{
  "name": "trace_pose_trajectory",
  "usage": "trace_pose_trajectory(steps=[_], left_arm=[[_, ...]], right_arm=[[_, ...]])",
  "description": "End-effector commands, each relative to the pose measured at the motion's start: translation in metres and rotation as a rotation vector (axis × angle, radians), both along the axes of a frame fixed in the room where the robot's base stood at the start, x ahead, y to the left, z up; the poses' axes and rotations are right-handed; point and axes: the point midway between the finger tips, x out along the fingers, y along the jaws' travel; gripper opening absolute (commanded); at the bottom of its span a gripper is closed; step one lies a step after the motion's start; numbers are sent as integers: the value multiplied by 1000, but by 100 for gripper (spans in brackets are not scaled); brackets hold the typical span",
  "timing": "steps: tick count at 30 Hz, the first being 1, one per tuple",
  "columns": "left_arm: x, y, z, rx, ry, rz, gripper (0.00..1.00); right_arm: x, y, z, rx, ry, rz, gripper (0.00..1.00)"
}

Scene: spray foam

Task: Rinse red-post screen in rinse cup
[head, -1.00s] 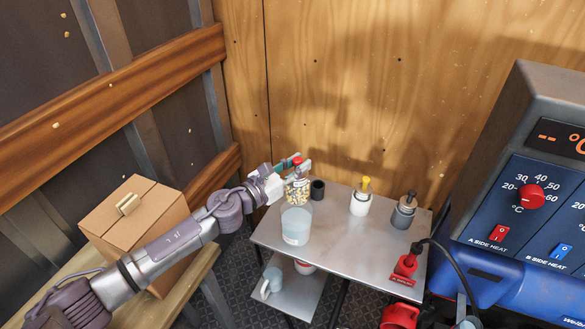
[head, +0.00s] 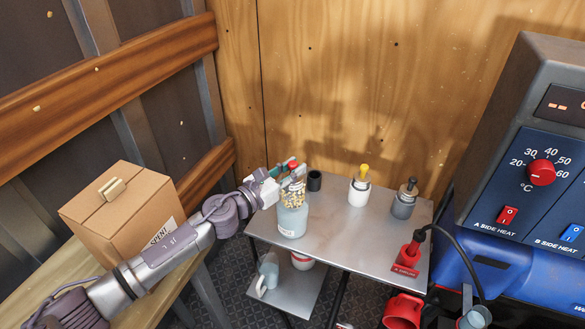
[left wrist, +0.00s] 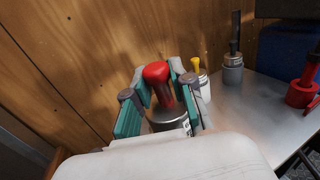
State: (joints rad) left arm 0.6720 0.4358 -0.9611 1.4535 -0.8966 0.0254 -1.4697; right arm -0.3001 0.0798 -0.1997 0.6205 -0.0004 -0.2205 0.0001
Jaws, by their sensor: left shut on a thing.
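My left gripper (head: 288,170) is shut on the red post (head: 293,165) of the screen, above the rinse cup. The post's red knob also shows between the teal-padded fingers in the left wrist view (left wrist: 157,72). The screen (head: 294,192), with pale yellowish bits on it, hangs upright below the fingers and shows through the upper part of the clear rinse cup. The rinse cup (head: 292,225) stands at the left end of the metal table and holds cloudy bluish liquid. The screen's lower end is at about the liquid's surface; exact depth is unclear. My right gripper is not in view.
On the metal table (head: 330,238) stand a small black cup (head: 315,181), a yellow-topped white bottle (head: 359,190), a grey bottle (head: 404,200) and a red holder (head: 409,256). A cardboard box (head: 120,212) is at left. The table's middle is clear.

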Motion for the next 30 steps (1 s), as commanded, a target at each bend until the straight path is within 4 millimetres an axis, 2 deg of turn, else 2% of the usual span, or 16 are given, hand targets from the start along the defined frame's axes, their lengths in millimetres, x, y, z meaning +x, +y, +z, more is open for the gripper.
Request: trace_pose_trajectory(steps=[1, 18, 30], left_arm=[[0, 0, -8, 0, 0, 0, 0], [0, 0, -53, -1, -1, 0, 0], [0, 0, -72, 1, -1, -1, 0]], right_arm=[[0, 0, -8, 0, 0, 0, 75], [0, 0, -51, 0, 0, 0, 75], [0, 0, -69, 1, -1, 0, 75]])
